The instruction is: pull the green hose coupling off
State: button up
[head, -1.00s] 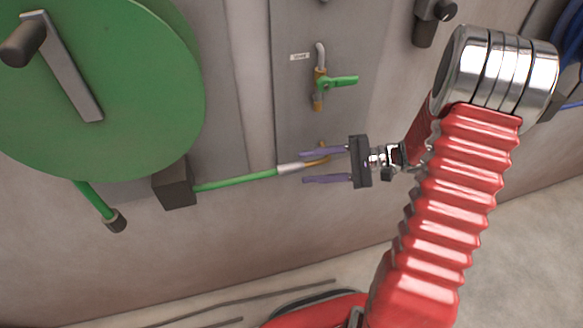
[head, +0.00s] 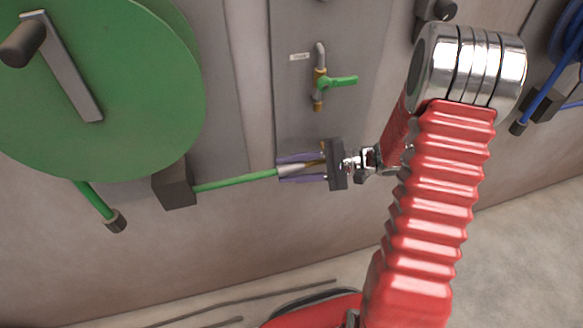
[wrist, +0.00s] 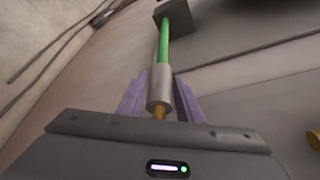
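The green hose coupling (head: 291,171) is a pale grey sleeve on the end of the green hose (head: 236,181). In the head view it sits in front of the wall panel, with a brass pipe end at its right side. My gripper (head: 279,169) reaches in from the right, with one purple finger above the coupling and one below. In the wrist view the coupling (wrist: 160,90) lies between the fingers, with brass (wrist: 159,113) showing at its near end. The fingers look slightly apart from it, so my gripper appears open around it.
A big green reel (head: 100,85) and a dark hose block (head: 174,187) stand at the left. A tap with a green lever (head: 342,81) is above my gripper. A blue hose (head: 545,90) hangs at the far right. The wall below is clear.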

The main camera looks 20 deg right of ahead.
grip_shut()
